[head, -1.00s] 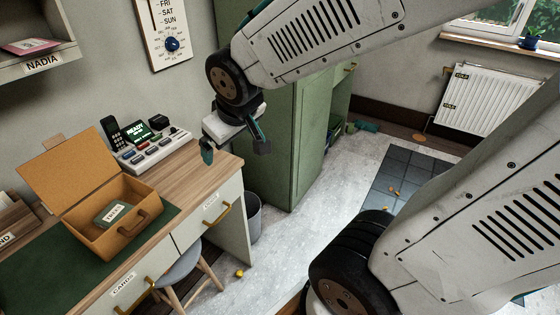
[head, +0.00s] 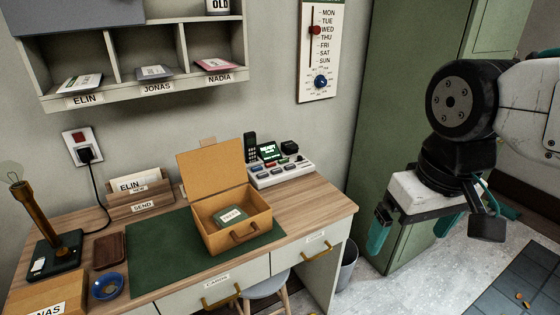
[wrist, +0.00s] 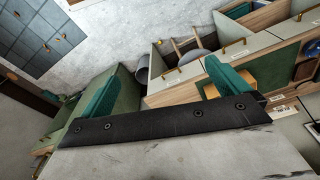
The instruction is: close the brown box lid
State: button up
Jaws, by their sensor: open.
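The brown box (head: 238,228) stands on the green desk mat, its front handle facing me. Its lid (head: 211,167) is open, raised at the back and leaning away. A green tin with a paper label (head: 230,215) lies inside the box. My gripper (head: 411,238) is to the right of the desk, in the air, with its teal fingers apart and nothing between them. In the wrist view, the gripper (wrist: 155,95) shows its two fingers wide apart. Part of the box may show behind the right finger there, but I cannot tell.
A button console with a phone (head: 282,172) stands right of the box. A letter holder (head: 139,196), a lamp (head: 50,235) and a blue bowl (head: 108,286) are on the left. A wall shelf (head: 150,97) hangs above. A green cabinet (head: 400,110) stands behind my gripper; a stool (head: 265,287) is in front.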

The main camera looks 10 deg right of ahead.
aim_at(215, 167)
jog(key=u, duration=0.55)
jog(key=i, duration=0.85)
